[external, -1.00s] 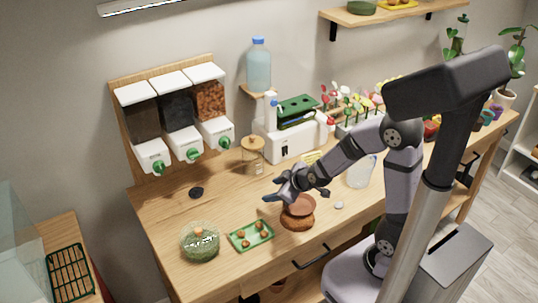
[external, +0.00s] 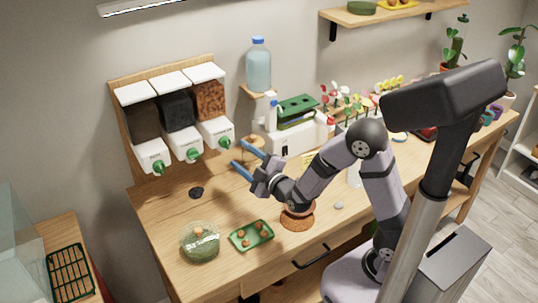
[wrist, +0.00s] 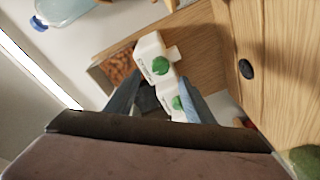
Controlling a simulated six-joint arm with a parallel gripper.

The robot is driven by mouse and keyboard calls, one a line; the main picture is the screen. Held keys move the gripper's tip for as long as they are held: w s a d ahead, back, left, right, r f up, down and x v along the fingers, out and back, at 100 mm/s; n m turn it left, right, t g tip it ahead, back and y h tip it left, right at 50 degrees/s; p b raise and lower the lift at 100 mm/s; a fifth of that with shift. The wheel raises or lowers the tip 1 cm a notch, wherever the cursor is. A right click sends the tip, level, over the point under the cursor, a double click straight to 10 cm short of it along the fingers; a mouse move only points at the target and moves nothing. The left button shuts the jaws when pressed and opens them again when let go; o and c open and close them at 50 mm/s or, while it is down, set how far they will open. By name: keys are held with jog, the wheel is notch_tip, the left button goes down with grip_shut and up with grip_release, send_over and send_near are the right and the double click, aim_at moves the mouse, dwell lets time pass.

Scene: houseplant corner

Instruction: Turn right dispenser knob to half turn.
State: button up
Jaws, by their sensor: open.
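The right dispenser (external: 213,105) is a wall-mounted bin with reddish-brown pellets and a white lower housing. Its green knob (external: 225,142) faces the room; in the wrist view the green knob (wrist: 160,66) shows beyond my fingertips, near the middle. My gripper (external: 241,155) is open, with its two blue fingers pointing up and left toward the right dispenser. The fingers are apart from the knob and hold nothing. In the wrist view my gripper (wrist: 158,88) shows a second green knob (wrist: 177,102), the middle dispenser's, between its fingers.
The middle dispenser (external: 184,145) and left dispenser (external: 152,155) hang beside it. A blue-capped bottle (external: 258,68) stands on a small shelf at right. Below are a glass bowl (external: 201,250), a green tray (external: 240,243) and a dark disc (external: 196,192) on the table.

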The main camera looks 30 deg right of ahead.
aim_at(229, 145)
jog(key=shift+w+a+p, duration=0.2)
jog(key=shift+w+p, duration=0.3)
jog(key=shift+w, duration=1.2)
jog(key=shift+w+a+p, duration=0.2)
jog(key=shift+w+p, duration=0.25)
jog(key=shift+w, duration=1.25)
jog(key=shift+c, duration=0.7)
jog(key=c, duration=0.9)
